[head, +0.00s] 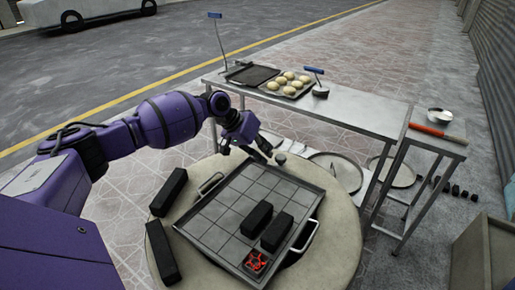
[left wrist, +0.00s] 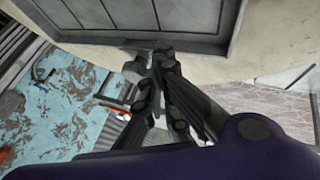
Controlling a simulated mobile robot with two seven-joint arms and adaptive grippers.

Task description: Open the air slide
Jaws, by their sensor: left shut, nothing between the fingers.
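My left gripper (head: 262,150) is shut and empty. It points down at the far edge of the round pale oven top (head: 338,235), just beyond the dark square tiled tray (head: 210,218). A small dark knob (head: 281,158) stands just right of the fingertips; I cannot tell whether they touch. In the left wrist view the gripper (left wrist: 160,62) has its fingertips near a short dark flat piece (left wrist: 138,45) at the tray's edge. I cannot tell for certain which part is the air slide. My right gripper is not in view.
Black blocks lie on the tray (head: 257,219) and on the oven top (head: 161,252). Something red (head: 256,262) shows in the tray's near corner.

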